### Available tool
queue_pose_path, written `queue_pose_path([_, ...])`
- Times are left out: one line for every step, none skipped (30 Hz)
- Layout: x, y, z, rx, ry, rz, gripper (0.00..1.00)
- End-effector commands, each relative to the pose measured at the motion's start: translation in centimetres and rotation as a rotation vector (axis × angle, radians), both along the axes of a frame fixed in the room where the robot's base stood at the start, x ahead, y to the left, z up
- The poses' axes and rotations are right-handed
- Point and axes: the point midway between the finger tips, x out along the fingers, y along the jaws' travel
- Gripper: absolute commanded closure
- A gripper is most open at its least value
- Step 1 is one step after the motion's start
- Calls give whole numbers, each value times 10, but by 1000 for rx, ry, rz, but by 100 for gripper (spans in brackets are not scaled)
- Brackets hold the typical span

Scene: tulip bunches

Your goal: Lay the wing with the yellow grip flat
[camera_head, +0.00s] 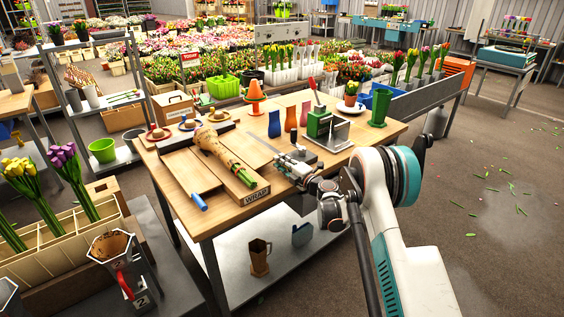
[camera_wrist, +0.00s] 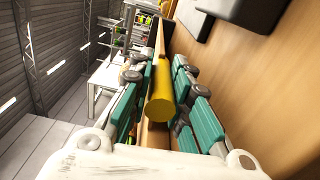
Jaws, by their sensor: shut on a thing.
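My gripper (camera_head: 292,167) is at the right of the wrap station on the wooden table. In the wrist view its teal-padded fingers (camera_wrist: 164,78) are closed around a yellow cylindrical grip (camera_wrist: 160,104). Behind the grip a thin strip of wood runs away from me, seemingly the wing's edge; its exact tilt is hard to tell. In the head view the yellow grip is hidden by my gripper. The other wing (camera_head: 188,172), with a blue grip (camera_head: 199,201), looks flat at the left. A paper-wrapped bunch (camera_head: 212,146) lies on the middle board, stems toward the WRAP label (camera_head: 256,196).
A green vase (camera_head: 380,106) stands at the back right. The table's front left corner is clear.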

Motion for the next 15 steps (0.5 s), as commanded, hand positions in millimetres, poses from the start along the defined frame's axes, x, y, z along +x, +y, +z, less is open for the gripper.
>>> queue_pose_path([-1, 2, -2, -5, -2, 5, 100])
queue_pose_path([-2, 2, -2, -5, -1, 5, 100])
queue_pose_path([-2, 2, -2, -5, -1, 6, 100])
queue_pose_path([-2, 2, -2, -5, -1, 6, 100])
queue_pose_path([-2, 2, -2, -5, -1, 6, 100])
queue_pose_path([-2, 2, -2, -6, -1, 6, 100])
queue_pose_path([-2, 3, -2, -6, -1, 6, 100])
queue_pose_path([-2, 3, -2, -6, -1, 6, 100])
queue_pose_path([-2, 3, -2, -6, -1, 6, 100])
queue_pose_path([-2, 3, -2, -6, -1, 7, 100])
queue_pose_path([-2, 3, -2, -6, -1, 7, 78])
queue_pose_path([-2, 3, -2, -6, -1, 7, 69])
queue_pose_path([-2, 3, -2, -6, -1, 7, 62])
queue_pose_path([-2, 3, -2, -6, -1, 7, 62])
queue_pose_path([-2, 3, -2, -5, -1, 7, 61])
